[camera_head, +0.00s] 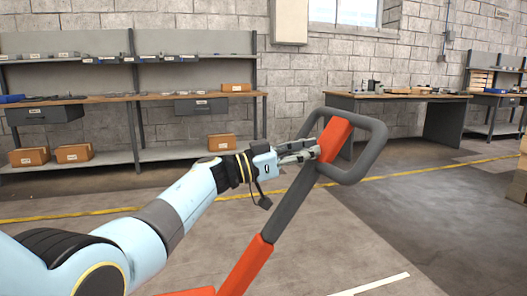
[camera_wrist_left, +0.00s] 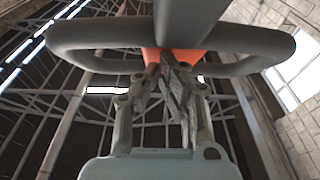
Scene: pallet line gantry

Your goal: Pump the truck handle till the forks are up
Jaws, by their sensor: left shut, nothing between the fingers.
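The truck handle (camera_head: 372,150) is a dark grey loop with an orange block (camera_head: 334,138) in its middle, on a shaft (camera_head: 285,208) that leans up to the right. Orange shows again low on the shaft. My left gripper (camera_head: 314,152) reaches in from the left with its fingertips at the orange block. It is shut and empty. In the left wrist view the closed fingertips (camera_wrist_left: 170,58) lie just below the orange part and the grey loop (camera_wrist_left: 100,36) spans the top. I cannot tell whether they touch. The forks and my right gripper are out of view.
A shelved workbench (camera_head: 100,100) with boxes stands along the back wall at left. A grey desk (camera_head: 400,97) stands at the back right. A cardboard box (camera_head: 519,185) shows at the right edge. The floor around the handle is clear, with a yellow line (camera_head: 70,215) behind.

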